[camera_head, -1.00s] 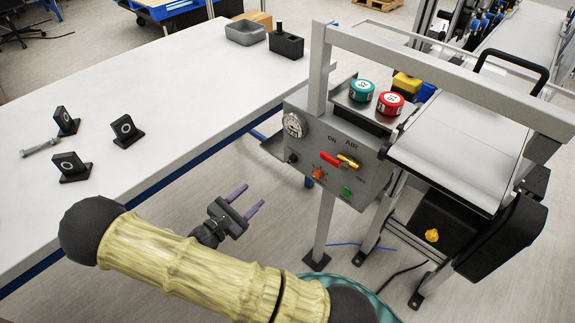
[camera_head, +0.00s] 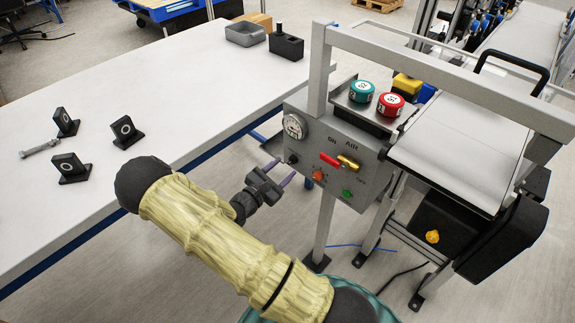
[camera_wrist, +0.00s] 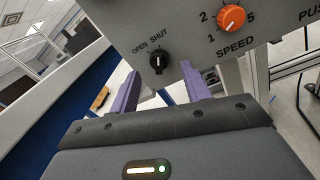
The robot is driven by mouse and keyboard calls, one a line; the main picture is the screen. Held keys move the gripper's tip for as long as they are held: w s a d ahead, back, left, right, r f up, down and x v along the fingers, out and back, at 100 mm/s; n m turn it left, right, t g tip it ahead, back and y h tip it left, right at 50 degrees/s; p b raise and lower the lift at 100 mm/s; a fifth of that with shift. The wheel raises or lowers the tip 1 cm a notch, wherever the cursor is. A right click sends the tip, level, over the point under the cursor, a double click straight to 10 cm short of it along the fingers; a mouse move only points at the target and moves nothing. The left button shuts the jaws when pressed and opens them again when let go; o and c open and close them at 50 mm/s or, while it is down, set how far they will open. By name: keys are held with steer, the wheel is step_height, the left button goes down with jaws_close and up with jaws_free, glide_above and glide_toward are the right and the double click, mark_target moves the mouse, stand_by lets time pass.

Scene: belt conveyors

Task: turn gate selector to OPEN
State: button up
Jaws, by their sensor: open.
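The gate selector is a small black knob (camera_wrist: 158,62) with a light mark, under the words OPEN and SHUT on the grey control panel. I cannot tell surely which word its mark points to. In the head view the knob (camera_head: 292,158) is at the panel's lower left. My gripper (camera_wrist: 159,72) is open, its two purple fingers on either side of the knob in the wrist view, with nothing between them. In the head view my gripper (camera_head: 284,170) is just in front of the panel's lower left corner. Contact with the knob is not visible.
An orange SPEED knob (camera_wrist: 232,18) is close to the right finger. The panel also carries a gauge (camera_head: 294,125), a red AIR handle (camera_head: 330,160) and a green button (camera_head: 347,193). A white table (camera_head: 190,100) is at left; a conveyor (camera_head: 455,150) is at right.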

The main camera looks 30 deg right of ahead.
mark_target(289, 164)
steer(key=shift+x, duration=1.55)
steer(key=c, duration=1)
